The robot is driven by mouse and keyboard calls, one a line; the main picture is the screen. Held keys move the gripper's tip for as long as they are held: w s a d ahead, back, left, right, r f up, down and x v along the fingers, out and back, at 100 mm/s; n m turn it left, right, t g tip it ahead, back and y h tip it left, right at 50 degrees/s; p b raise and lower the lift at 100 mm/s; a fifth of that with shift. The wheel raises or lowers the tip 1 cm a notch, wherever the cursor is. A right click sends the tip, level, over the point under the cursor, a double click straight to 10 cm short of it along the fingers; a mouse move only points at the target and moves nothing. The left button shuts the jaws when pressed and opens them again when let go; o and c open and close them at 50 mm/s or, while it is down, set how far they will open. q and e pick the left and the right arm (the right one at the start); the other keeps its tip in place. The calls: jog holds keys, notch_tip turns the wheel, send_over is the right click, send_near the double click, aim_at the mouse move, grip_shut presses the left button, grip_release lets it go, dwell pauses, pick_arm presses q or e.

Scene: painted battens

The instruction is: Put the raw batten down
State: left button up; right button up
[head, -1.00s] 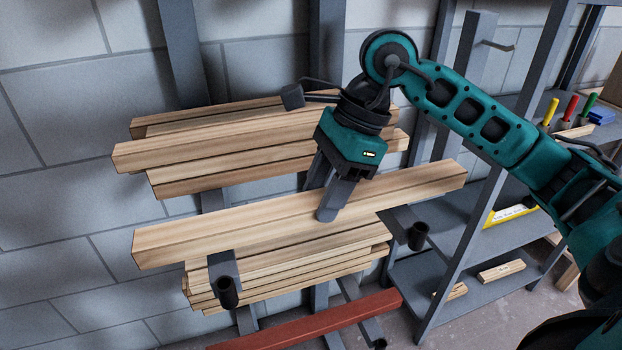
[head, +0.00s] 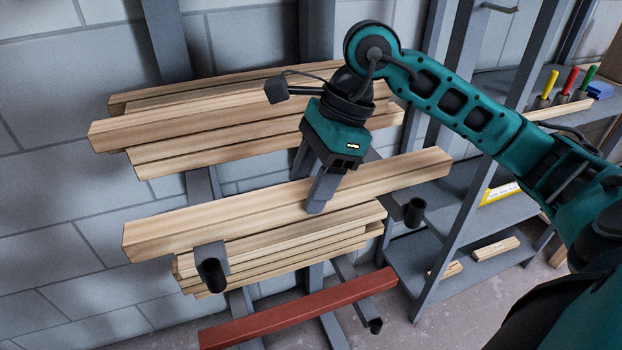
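The raw batten (head: 230,221), long and bare pale wood, lies nearly level across the middle of the wall rack. My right gripper (head: 310,188) comes down over it, one finger in front and one behind, and is shut on it near its middle. My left gripper is not in view.
A stack of bare battens (head: 200,155) lies on the rack above, and another stack (head: 285,259) lies below. A red batten (head: 298,308) lies on the lowest arms. A grey shelf unit (head: 465,220) with colored-handled tools (head: 567,85) stands close on the right.

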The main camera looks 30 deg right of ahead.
jog(key=shift+o, duration=1.4)
jog(key=shift+r, duration=0.1)
jog(key=shift+r, duration=0.25)
jog(key=p+v, duration=0.1)
jog(key=v, duration=0.5)
jog(key=shift+d+r, duration=0.15)
jog(key=shift+r, duration=0.05)
jog(key=shift+s+d+r, duration=0.1)
jog(key=shift+d+r, duration=0.05)
jog(key=shift+r, duration=0.2)
